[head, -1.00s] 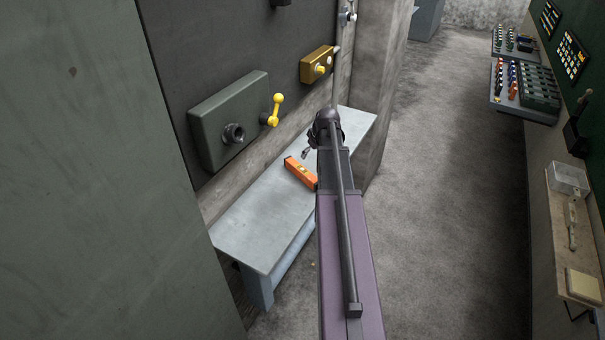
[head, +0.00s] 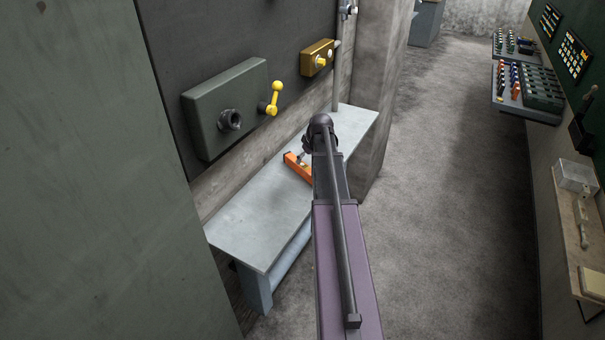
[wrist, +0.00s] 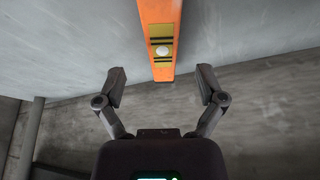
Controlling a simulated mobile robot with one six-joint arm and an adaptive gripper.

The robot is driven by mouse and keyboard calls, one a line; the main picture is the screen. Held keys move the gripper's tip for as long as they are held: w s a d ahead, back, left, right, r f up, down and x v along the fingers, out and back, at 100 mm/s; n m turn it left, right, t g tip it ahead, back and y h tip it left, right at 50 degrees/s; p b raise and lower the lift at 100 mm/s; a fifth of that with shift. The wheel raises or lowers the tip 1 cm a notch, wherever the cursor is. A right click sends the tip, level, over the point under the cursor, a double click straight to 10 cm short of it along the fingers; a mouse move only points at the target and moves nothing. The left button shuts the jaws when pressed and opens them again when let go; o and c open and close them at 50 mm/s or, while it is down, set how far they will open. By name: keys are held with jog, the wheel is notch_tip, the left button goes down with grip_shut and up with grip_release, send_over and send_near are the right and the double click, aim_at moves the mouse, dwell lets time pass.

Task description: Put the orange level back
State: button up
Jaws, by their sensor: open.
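The orange level (head: 294,166) lies on a long grey bench (head: 258,218) below the dark wall panel. Part of it is hidden behind my arm in the head view. In the wrist view the level (wrist: 160,22) runs in from the top edge, with a yellow vial section and a pale round spot near its near end. My gripper (wrist: 160,80) is open and empty, with one finger to each side of the level's line. The level's near end shows just past the fingertips, between them. In the head view my gripper (head: 304,158) is mostly hidden by my arm.
A green box with a yellow lever (head: 272,100) and a small brass box (head: 317,58) are on the wall above the bench. A concrete pillar (head: 380,90) stands beyond it. Control panels and a shelf (head: 580,225) line the right side. The floor between is clear.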

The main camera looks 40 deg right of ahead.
aim_at(303, 165)
jog(key=shift+w+f, duration=0.15)
jog(key=shift+f, duration=0.25)
jog(key=shift+f+b, duration=0.1)
jog(key=shift+b, duration=0.2)
jog(key=shift+b+x, duration=2.35)
jog(key=shift+x, duration=0.2)
jog(key=shift+a, duration=0.1)
jog(key=shift+c, duration=0.2)
grip_shut()
